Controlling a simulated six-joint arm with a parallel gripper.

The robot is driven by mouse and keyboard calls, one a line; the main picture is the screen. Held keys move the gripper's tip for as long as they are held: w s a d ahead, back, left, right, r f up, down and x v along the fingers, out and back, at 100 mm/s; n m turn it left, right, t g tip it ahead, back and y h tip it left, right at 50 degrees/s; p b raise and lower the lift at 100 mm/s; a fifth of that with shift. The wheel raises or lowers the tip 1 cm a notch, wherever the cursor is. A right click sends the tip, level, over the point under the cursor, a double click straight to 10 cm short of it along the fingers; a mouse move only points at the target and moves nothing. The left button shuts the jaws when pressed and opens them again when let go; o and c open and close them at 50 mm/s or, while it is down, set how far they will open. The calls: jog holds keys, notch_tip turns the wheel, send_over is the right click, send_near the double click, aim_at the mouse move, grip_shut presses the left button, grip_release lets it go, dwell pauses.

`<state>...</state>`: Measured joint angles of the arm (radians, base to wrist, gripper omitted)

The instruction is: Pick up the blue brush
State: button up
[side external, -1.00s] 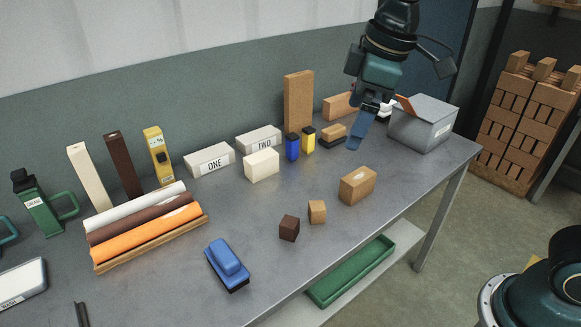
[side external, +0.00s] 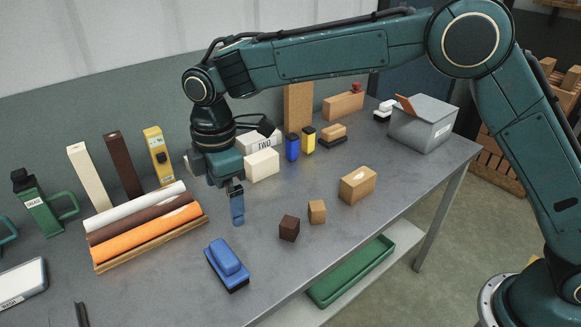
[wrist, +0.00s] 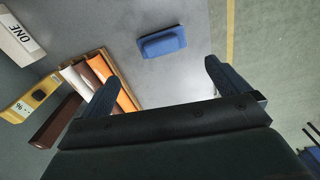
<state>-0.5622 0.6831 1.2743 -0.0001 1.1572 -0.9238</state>
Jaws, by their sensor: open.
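The blue brush (side external: 227,262) lies on the grey table near its front edge, with a raised blue grip on a blue body and a dark underside. It also shows in the wrist view (wrist: 162,42), lying ahead of the fingers and between their directions. My gripper (side external: 237,208) is above the table, up and behind the brush in the side view, apart from it. In the wrist view its two fingers (wrist: 160,82) are spread with nothing between them. In the side view one finger largely hides the other.
Orange, brown and white rolls (side external: 150,228) lie on a wooden tray left of the brush. A dark brown cube (side external: 289,228) and a tan block (side external: 317,211) sit to its right. A white block (side external: 262,165) stands behind my gripper. The table around the brush is clear.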

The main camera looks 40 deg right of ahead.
jog(key=shift+w+a+f+n, duration=0.1)
jog(key=shift+a+f+n, duration=0.4)
jog(key=shift+a+f, duration=0.75)
jog(key=shift+d+f, duration=0.1)
send_over(223, 251)
jog(key=shift+s+f, duration=0.2)
jog(key=shift+f, duration=4)
jog(key=shift+w+f, duration=0.1)
jog(key=shift+f, duration=2.5)
jog(key=c, duration=1.1)
